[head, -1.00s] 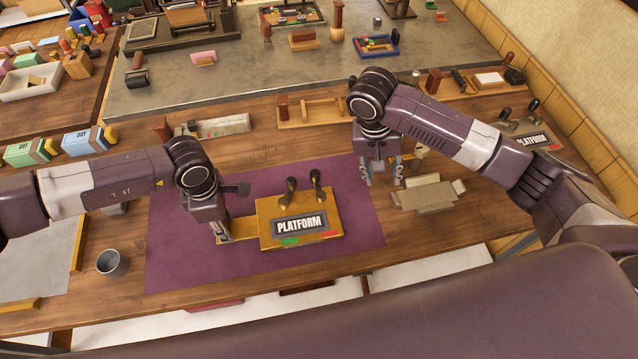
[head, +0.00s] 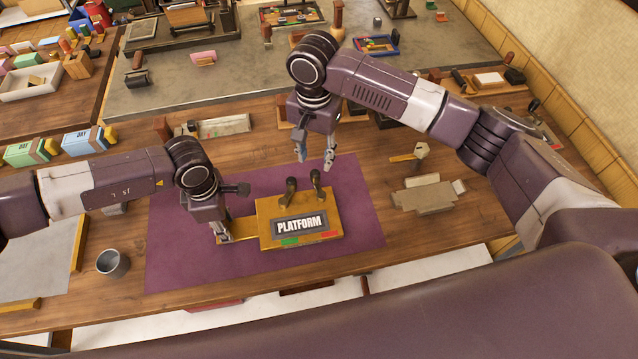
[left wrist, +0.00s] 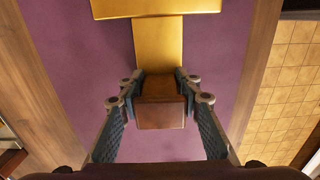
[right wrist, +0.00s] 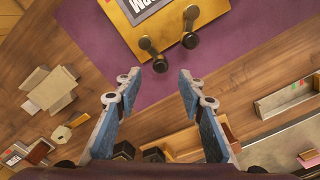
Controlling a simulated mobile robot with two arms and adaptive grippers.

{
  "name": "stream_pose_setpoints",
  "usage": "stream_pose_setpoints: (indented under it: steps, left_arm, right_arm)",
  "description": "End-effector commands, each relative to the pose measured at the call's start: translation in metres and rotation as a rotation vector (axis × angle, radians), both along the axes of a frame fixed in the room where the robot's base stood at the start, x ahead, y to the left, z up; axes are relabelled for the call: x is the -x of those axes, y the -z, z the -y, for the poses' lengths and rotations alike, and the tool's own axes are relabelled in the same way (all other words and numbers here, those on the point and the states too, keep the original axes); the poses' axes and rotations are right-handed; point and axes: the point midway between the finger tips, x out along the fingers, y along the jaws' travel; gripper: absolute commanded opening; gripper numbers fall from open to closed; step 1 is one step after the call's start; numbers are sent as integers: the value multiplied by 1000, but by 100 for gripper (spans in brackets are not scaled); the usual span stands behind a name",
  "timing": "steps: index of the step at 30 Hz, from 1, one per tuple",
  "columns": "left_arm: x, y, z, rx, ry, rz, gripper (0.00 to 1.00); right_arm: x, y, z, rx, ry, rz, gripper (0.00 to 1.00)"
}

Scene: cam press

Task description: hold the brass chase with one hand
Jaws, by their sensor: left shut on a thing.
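The brass chase (head: 268,206) lies on the purple mat (head: 175,255). It frames a dark plate reading PLATFORM (head: 299,225), with a green and a red piece along its near edge. Two dark knobbed handles (head: 303,188) stand at its far side. My left gripper (head: 222,238) is at the chase's left end. In the left wrist view its fingers (left wrist: 160,97) are shut on the brown block-shaped grip (left wrist: 161,104) at the end of the chase's brass arm (left wrist: 158,45). My right gripper (head: 315,162) is open and empty above the mat, beyond the handles; it also shows in the right wrist view (right wrist: 155,88).
A grey cup (head: 112,264) stands left of the mat. Pale grey blocks (head: 428,195) and a small mallet-like tool (head: 412,155) lie to the right. Wooden racks and a grey slab are behind. The mat's right part is clear.

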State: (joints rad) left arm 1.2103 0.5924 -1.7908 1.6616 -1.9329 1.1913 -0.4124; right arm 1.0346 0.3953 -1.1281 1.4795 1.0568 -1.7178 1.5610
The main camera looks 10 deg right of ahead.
Motion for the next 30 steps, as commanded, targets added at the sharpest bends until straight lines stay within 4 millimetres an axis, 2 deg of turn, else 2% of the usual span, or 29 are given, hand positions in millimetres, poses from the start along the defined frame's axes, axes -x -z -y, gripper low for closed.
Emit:
stream_pose_setpoints:
  steps: [1,6,15,28,30]
  left_arm:
    - [6,6,-2,-4,1,-13,0]
    - [6,6,-2,-4,1,-13,0]
    - [6,6,-2,-5,0,-13,0]
    - [6,6,-2,-5,0,-13,0]
    - [6,6,-2,-5,0,-13,0]
  right_arm:
    - [1,10,1,1,1,-3,36]
    - [0,35,1,2,1,-2,36]
    - [0,67,0,1,0,-1,36]
    - [0,74,0,1,0,1,36]
    - [0,74,0,0,0,0,28]
